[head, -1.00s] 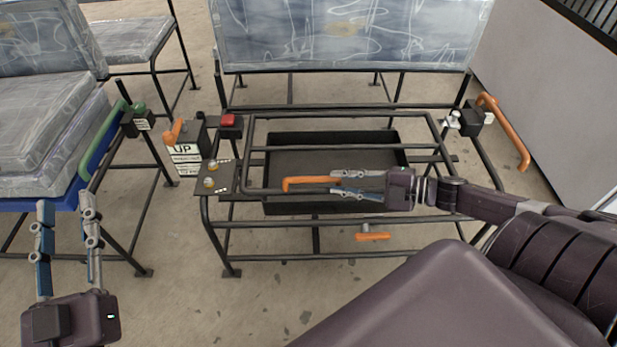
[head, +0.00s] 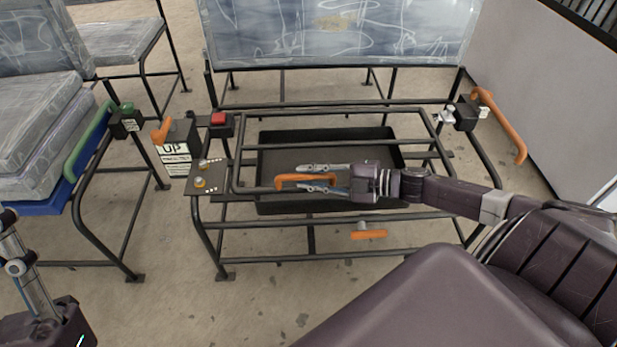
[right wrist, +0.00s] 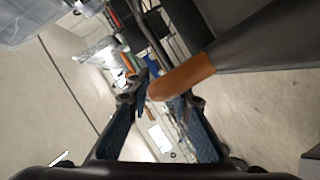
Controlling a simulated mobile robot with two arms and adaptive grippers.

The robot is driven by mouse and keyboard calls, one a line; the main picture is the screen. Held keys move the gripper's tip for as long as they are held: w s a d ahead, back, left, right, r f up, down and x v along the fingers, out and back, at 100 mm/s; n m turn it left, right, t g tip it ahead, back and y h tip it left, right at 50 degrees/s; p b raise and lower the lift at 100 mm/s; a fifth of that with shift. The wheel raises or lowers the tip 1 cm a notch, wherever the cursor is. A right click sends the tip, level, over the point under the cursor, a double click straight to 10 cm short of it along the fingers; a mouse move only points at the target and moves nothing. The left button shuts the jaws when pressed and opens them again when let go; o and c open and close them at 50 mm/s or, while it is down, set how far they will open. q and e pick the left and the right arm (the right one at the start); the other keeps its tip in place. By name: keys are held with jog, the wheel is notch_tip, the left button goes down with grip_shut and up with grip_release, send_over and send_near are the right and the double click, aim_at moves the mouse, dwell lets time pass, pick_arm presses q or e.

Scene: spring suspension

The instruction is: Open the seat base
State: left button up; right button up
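The seat base is a black tubular frame (head: 433,128) lying flat over a dark open box (head: 330,138). An orange handle (head: 292,181) is on its front bar. My right gripper (head: 312,178) is open, coming from the right, with its fingers on either side of the handle in the picture. In the right wrist view the orange handle (right wrist: 183,76) shows in front of the open fingers, overlapping the right one; contact cannot be told. My left gripper (head: 12,245) is at the lower left, partly cut off, away from the seat base.
A lower orange handle (head: 369,234) hangs beneath the frame. A red button (head: 221,118) and an orange lever (head: 162,131) are at left, an orange side handle (head: 503,128) at right. A wrapped backrest (head: 340,35) stands behind. Another seat (head: 40,120) is at left.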

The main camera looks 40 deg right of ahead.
jog(key=shift+w, duration=0.1)
jog(key=shift+c, duration=0.3)
grip_shut()
